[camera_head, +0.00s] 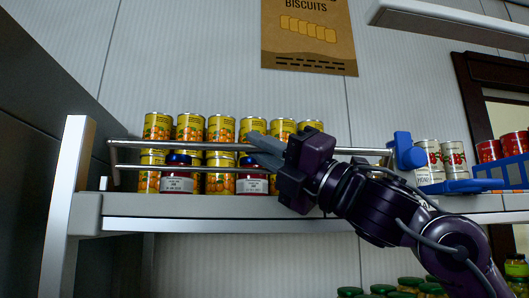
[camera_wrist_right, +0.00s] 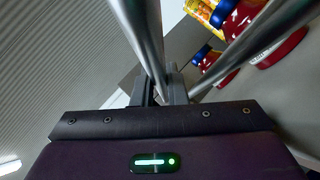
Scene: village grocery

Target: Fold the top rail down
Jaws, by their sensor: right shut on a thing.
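The top rail (camera_head: 210,146) is a thin grey metal bar. It runs across the shelf front before the cans and is raised, above a lower bar (camera_head: 150,168). My right gripper (camera_head: 262,150) reaches in from the right and is shut on the top rail near its middle. In the right wrist view, one metal bar (camera_wrist_right: 142,35) runs down to my fingers (camera_wrist_right: 167,88), and a second bar (camera_wrist_right: 255,42) slants in from the upper right. My wrist hides part of the rail's right half. My left gripper is not in view.
Stacked yellow cans (camera_head: 190,128) and dark red jars (camera_head: 178,175) stand on the shelf (camera_head: 160,208) behind the rail. A blue bracket (camera_head: 407,152) is at the rail's right end. A blue tray (camera_head: 485,184) and more cans (camera_head: 428,155) are at right.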

